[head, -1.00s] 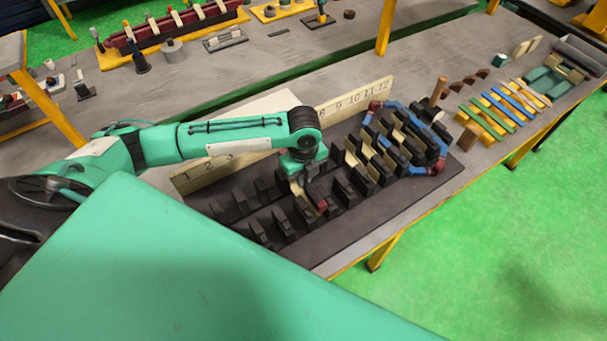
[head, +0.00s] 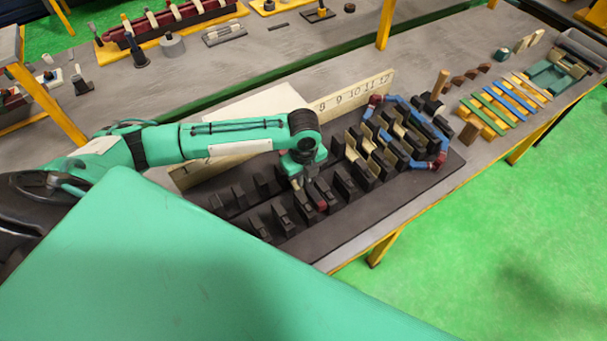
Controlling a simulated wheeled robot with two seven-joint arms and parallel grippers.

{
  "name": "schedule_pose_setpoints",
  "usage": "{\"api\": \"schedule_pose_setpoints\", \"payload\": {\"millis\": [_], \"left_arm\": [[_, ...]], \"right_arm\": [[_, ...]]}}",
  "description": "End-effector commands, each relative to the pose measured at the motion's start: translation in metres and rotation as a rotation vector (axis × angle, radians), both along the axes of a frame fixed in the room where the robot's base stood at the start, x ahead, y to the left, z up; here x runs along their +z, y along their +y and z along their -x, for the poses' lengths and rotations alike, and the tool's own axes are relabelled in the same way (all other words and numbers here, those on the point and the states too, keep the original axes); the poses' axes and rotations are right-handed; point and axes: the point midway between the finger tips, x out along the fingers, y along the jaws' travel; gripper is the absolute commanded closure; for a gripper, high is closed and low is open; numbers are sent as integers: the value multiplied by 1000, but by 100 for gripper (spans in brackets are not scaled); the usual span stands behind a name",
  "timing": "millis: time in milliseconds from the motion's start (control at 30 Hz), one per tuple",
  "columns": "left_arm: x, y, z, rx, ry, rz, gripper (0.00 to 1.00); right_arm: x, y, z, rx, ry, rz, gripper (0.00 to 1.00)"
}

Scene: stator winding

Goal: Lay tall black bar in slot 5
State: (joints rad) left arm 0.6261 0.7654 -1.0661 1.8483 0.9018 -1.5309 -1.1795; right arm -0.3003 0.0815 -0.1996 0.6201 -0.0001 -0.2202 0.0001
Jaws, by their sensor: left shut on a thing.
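The long black stator block (head: 340,238) lies on the bench with rows of upright black teeth. A number board (head: 352,96) stands behind it; its right-hand numbers show, while my arm hides the middle ones, so I cannot read slot 5. My left gripper (head: 311,186) points down among the teeth near the middle of the block. It is shut on a dark piece, presumably the tall black bar, which is mostly hidden and blends with the black teeth. A small red part shows at the gripper's lower end. My right gripper is not in view.
A blue winding with red joints (head: 430,125) loops around the block's right end, where cream pieces (head: 355,150) line several slots. Coloured strips (head: 512,100) lie on a rack farther right. A wooden peg (head: 440,84) stands between them. The bench's front edge is close.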

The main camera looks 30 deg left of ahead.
Motion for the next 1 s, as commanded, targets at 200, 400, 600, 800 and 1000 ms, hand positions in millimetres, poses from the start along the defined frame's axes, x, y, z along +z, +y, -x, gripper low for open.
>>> {"api": "schedule_pose_setpoints", "payload": {"millis": [200,400,600,800,1000], "left_arm": [[-7,0,0,0,0,0,100],[-13,0,0,0,-1,-1,100],[-19,0,0,0,-1,-1,100],[-25,0,0,0,-1,0,100],[-29,0,-1,0,-1,0,100]], "right_arm": [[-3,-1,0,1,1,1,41],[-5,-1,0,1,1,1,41],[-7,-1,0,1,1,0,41],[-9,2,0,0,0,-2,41],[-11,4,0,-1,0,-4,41]]}}
